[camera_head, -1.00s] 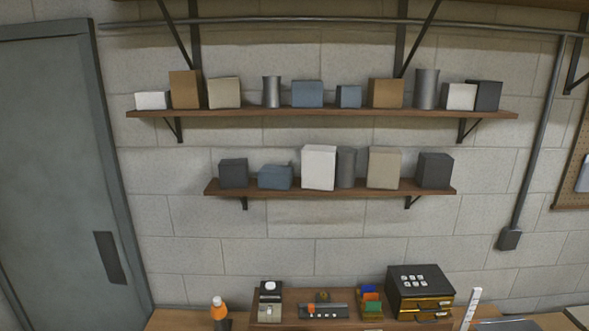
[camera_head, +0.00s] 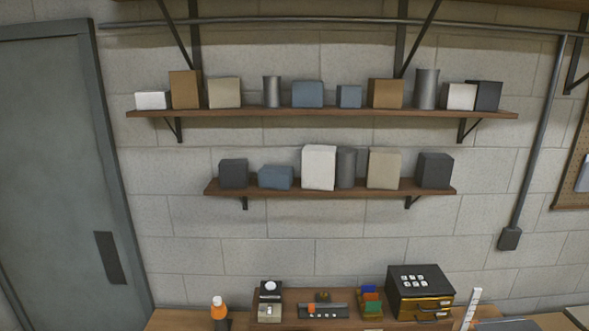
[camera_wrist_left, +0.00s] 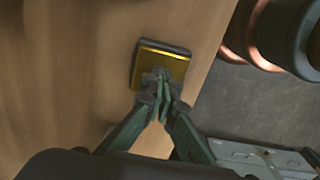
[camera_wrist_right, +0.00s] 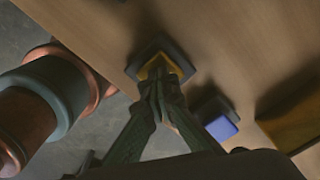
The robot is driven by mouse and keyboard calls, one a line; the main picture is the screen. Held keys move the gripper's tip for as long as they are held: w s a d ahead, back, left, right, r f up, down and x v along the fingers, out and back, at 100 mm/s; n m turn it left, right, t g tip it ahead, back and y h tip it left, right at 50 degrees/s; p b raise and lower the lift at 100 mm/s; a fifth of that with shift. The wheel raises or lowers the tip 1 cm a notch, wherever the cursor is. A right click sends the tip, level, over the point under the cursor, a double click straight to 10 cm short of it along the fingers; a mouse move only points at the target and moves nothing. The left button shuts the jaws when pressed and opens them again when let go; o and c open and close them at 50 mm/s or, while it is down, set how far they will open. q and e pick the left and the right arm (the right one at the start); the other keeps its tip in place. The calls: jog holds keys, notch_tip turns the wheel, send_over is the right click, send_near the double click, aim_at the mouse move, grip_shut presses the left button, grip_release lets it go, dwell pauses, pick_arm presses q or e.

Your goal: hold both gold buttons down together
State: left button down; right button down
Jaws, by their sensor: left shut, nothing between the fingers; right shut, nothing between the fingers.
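In the left wrist view a square gold button (camera_wrist_left: 178,66) sits on a dark base on a wooden surface. My left gripper (camera_wrist_left: 160,74) is shut and empty, its fingertips over the button's near part. In the right wrist view a second gold button (camera_wrist_right: 151,67) sits in a dark square base. My right gripper (camera_wrist_right: 158,77) is shut and empty, its tips over this button and hiding much of it. Both sets of tips seem to touch the buttons; how far either is pressed I cannot tell. Neither gripper shows in the head view.
A blue button (camera_wrist_right: 221,127) stands close to the right of my right gripper. Copper and grey-green cylindrical shapes lie beyond the wood edges in both wrist views. In the head view a dark cabinet with gold drawers (camera_head: 420,292) and small devices stand on the bench.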

pick_arm(q)
jog(key=shift+s+a+f, duration=0.15)
jog(key=shift+f, duration=0.1)
pick_arm(e)
jog(key=shift+r, duration=3.45)
